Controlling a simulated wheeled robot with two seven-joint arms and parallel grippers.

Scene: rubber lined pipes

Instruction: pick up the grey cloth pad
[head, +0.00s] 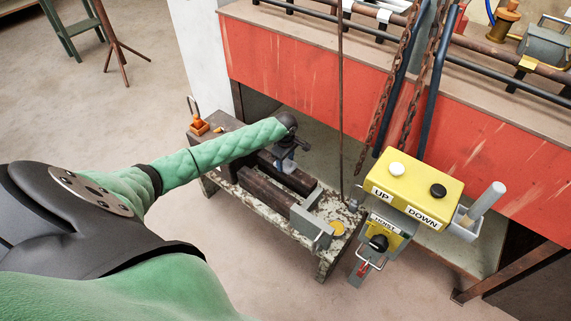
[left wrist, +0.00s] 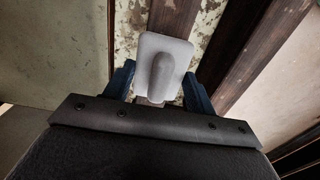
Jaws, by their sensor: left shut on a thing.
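The grey cloth pad (left wrist: 180,53) shows in the left wrist view as a light grey rounded square with a raised grip on it. My left gripper (left wrist: 158,86) has its blue fingers on both sides of the pad and is shut on it. In the head view my left gripper (head: 286,160) is over the left middle of a low worn bench; I cannot make out the pad there. From these views I cannot tell whether the pad touches the bench. My right gripper is in neither view.
The bench (head: 262,208) carries dark brown bars (head: 267,192), a grey metal block (head: 312,222) and an orange item (head: 198,124) at its left end. A yellow UP/DOWN box (head: 412,190) and rusty chains (head: 392,95) hang to the right. A red panel (head: 290,65) stands behind.

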